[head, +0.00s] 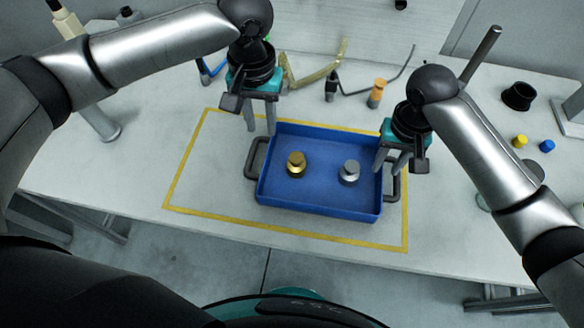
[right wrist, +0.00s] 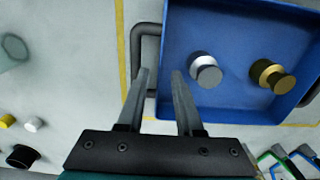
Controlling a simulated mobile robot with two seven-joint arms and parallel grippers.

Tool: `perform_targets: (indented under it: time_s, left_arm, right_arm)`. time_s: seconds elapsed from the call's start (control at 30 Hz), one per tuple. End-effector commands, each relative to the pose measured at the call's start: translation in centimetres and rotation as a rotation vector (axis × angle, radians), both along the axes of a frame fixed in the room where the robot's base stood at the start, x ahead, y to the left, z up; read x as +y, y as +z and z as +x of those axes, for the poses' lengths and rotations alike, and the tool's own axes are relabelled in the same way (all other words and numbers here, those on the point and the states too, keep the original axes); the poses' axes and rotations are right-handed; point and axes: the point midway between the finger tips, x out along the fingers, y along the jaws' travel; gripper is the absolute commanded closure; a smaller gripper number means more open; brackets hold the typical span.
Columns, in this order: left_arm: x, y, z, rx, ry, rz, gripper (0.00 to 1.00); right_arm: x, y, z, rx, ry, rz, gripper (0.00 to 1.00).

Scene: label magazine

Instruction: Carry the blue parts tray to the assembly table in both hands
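The blue parts tray (head: 318,207) sits on a white table, inside a yellow outline. It has a dark handle at each end, the left one (head: 250,160) and the right one (head: 397,186). A brass part (head: 296,164) and a silver part (head: 349,171) stand in it. My right gripper (head: 389,170) is open by the right handle. In the right wrist view, its fingers (right wrist: 160,74) appear either side of the tray's end wall; their height above it is unclear.
The white table (head: 215,150) is bare left of the tray. Behind stand an orange-topped item (head: 376,94) and hooked, cable-like items. To the right are a black cup (head: 518,96), a yellow piece (head: 519,141) and a blue piece (head: 547,146).

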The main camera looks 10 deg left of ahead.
Motion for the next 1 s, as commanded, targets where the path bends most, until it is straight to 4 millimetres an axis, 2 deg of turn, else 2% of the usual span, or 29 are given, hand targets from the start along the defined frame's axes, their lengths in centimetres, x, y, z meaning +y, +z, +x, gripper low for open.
perform_targets:
  time_s: [0.03, 0.2, 0.4, 1.0]
  left_arm:
    - [0.0, 0.0, 0.0, 0.0, 0.0, 0.0, 0.65]
    - [0.0, 0.0, 0.0, 0.0, 0.0, 0.0, 0.65]
    - [0.0, 0.0, 0.0, 0.0, 0.0, 0.0, 0.65]
    - [0.0, -0.1, 0.0, 0.0, 0.0, 0.0, 0.65]
  right_arm:
    - [0.0, 1.3, 0.1, -0.005, 0.001, 0.002, 0.65]
    - [0.0, 4.7, 0.1, -0.003, 0.001, 0.001, 0.65]
    - [0.0, 6.9, 0.0, 0.0, 0.001, 0.0, 0.65]
    - [0.0, 7.3, 0.0, 0.001, 0.0, 0.0, 0.65]
